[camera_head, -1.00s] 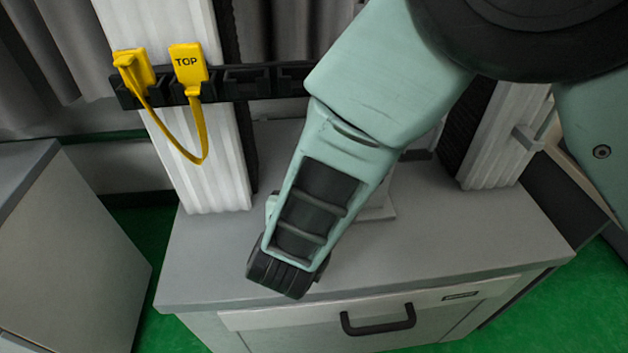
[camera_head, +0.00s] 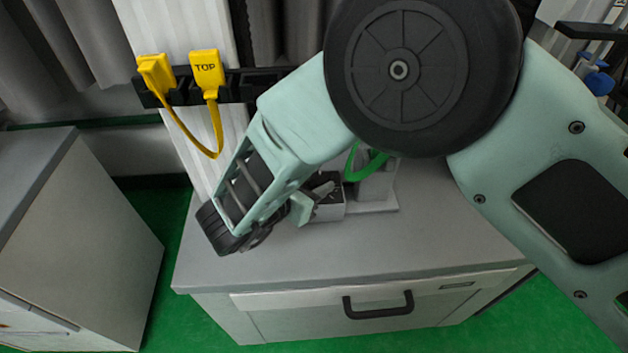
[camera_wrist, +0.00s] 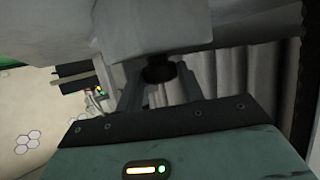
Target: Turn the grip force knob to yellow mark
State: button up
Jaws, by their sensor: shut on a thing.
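In the wrist view, the black knob (camera_wrist: 157,72) sits on the face of a pale grey block (camera_wrist: 150,35). My gripper (camera_wrist: 158,80) has one finger on each side of the knob and is shut on it. In the head view, my gripper (camera_head: 316,196) reaches from the left to a small grey box (camera_head: 332,210) on the cabinet top. The knob is hidden there by my gripper. I cannot see the yellow mark or tell which way the knob points.
The grey cabinet top (camera_head: 400,232) is clear in front of the box. A green loop (camera_head: 366,165) and a grey post (camera_head: 378,187) stand behind it. Yellow tags, one reading TOP (camera_head: 207,70), hang on a black rack (camera_head: 255,84). A drawer handle (camera_head: 378,304) sticks out in front.

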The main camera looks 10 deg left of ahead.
jog(key=o, duration=1)
jog(key=shift+w, duration=0.1)
jog(key=v, duration=1.7)
jog(key=shift+a, duration=0.15)
